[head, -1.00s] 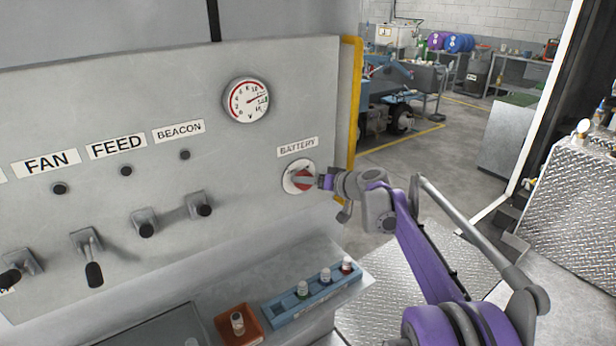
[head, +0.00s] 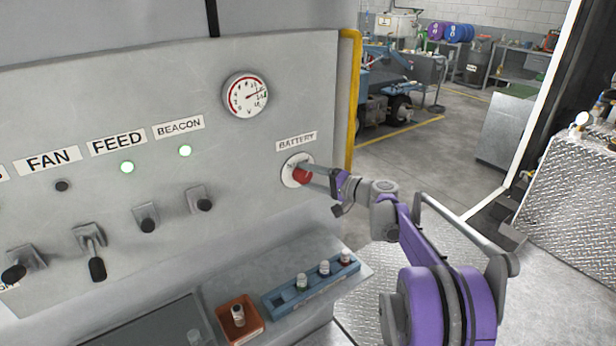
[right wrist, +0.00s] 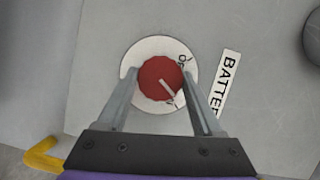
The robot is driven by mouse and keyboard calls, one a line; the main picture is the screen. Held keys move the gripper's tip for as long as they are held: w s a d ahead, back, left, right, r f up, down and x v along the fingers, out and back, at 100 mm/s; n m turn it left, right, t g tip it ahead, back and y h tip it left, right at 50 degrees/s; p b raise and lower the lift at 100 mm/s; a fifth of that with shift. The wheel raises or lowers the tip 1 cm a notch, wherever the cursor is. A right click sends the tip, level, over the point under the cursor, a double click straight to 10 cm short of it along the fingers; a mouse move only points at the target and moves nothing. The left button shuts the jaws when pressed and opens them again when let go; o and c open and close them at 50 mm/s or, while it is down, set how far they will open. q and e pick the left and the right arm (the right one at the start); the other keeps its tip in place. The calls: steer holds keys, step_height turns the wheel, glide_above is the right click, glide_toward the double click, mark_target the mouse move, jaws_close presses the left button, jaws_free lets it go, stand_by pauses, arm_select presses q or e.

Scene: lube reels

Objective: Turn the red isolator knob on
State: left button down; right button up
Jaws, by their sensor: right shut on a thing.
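The red isolator knob (head: 302,176) sits on a round white plate under the BATTERY label (head: 296,141) at the panel's right side. My right gripper (head: 312,174) reaches it from the right and is shut on it. In the right wrist view the knob (right wrist: 157,80) lies between the two fingers, its pale pointer line slanting toward the lower right. The plate's lettering is partly hidden and too small to read surely. My left gripper is not in view.
Several levers stick out from the panel's lower part. A gauge (head: 246,95) is above. A blue rack (head: 312,286) with small bottles and an orange tray (head: 240,322) stand on the ledge below. A yellow rail (head: 352,100) edges the panel's right side.

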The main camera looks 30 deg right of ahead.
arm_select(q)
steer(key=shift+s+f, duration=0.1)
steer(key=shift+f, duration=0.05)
arm_select(e)
steer(key=shift+m+t, duration=0.3)
steer(key=shift+m, duration=0.6)
steer(key=o, duration=1.4)
steer(key=shift+c, duration=0.2)
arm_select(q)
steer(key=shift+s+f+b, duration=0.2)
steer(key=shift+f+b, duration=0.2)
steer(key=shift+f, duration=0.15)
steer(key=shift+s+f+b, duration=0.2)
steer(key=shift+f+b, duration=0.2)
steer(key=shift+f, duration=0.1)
arm_select(e)
steer(key=v, duration=1.1)
steer(key=shift+w+f, duration=0.15)
steer(key=shift+f, duration=0.05)
